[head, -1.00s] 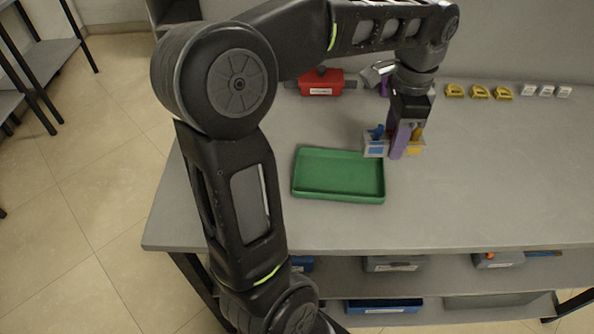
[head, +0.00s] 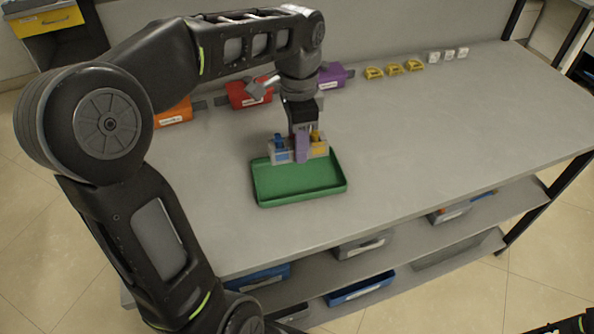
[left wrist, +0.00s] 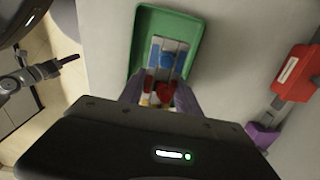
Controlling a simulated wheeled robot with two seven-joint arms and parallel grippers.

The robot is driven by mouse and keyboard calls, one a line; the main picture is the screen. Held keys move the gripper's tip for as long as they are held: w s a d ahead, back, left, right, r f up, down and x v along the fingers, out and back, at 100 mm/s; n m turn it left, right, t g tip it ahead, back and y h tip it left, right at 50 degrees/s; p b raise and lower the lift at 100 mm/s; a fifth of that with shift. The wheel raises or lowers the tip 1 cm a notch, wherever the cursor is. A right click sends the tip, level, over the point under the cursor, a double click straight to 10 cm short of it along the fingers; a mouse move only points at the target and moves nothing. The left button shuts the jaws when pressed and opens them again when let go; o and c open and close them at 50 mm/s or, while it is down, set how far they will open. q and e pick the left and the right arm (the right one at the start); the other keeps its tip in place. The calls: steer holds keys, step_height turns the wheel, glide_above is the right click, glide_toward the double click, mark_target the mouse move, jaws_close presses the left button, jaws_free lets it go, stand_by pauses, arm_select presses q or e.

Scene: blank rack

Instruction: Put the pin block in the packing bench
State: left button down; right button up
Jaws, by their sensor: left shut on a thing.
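The pin block (head: 281,155) is a grey block with blue and yellow pieces on it. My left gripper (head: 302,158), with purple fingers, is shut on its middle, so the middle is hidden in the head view. The block is at the back part of the green tray (head: 262,192); I cannot tell whether it touches the tray. In the left wrist view the block (left wrist: 157,55), with blue, red and yellow pieces, shows between the fingers, over the green tray (left wrist: 143,22). The tray lies on the grey packing bench (head: 420,150). My right gripper is out of view.
Red (head: 247,95), orange (head: 174,113) and purple (head: 332,76) bins stand along the bench's back. Several yellow pieces (head: 394,70) and white blocks (head: 448,55) are further right. The right half of the bench is clear. Bins sit on the shelf (head: 400,246) below.

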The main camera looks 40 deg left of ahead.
arm_select(q)
glide_above(298, 178)
step_height(298, 178, down, 4)
steer(key=shift+f, duration=0.15)
steer(key=shift+f, duration=1.85)
steer(key=shift+f, duration=0.2)
steer(key=c, duration=0.9)
jaws_free()
steer(key=shift+o, duration=0.2)
steer(key=shift+r, duration=0.1)
step_height(298, 178, up, 12)
steer(key=shift+r, duration=0.1)
